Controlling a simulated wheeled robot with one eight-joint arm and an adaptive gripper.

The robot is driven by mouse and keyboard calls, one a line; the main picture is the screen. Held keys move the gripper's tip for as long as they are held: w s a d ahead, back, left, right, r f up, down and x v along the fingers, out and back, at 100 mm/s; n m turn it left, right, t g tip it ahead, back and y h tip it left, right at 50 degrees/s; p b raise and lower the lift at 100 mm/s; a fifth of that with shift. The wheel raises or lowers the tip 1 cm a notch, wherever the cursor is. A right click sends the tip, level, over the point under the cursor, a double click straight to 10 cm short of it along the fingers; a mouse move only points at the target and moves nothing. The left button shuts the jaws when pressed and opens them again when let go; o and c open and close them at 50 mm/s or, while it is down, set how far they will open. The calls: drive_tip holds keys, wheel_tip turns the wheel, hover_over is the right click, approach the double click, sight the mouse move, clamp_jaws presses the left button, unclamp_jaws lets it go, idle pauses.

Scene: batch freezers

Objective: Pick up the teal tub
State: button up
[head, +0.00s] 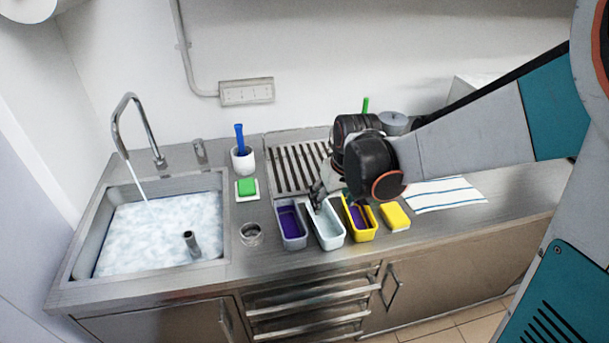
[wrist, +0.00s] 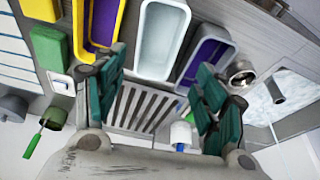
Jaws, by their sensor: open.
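Three narrow tubs stand side by side on the steel counter. The middle tub (head: 328,229) is pale, faintly blue-green and looks empty; it is the nearest match to a teal tub. It also shows at the top middle of the wrist view (wrist: 160,45). My gripper (head: 317,197) is over the back end of this tub in the head view, partly covering it. In the wrist view, my gripper (wrist: 160,92) has its fingers spread wide, with nothing between them; the tub lies beyond the fingertips. I cannot tell the exact height between them.
A grey tub with purple inside (head: 291,226) stands close on the left, a yellow tub with purple inside (head: 358,222) on the right. Beyond are a yellow sponge (head: 396,216) and striped cloth (head: 445,194). A metal ring (head: 251,235) and water-filled sink (head: 150,235) are left.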

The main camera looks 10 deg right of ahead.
drive_tip(key=b, duration=0.3)
approach(322, 226)
drive_tip(key=shift+f, duration=0.8)
drive_tip(key=b+x, duration=0.1)
drive_tip(key=x, duration=0.3)
drive_tip(key=shift+w+f+b, duration=0.15)
drive_tip(key=shift+w+b, duration=0.15)
drive_tip(key=shift+c, duration=0.2)
drive_tip(key=c, duration=0.8)
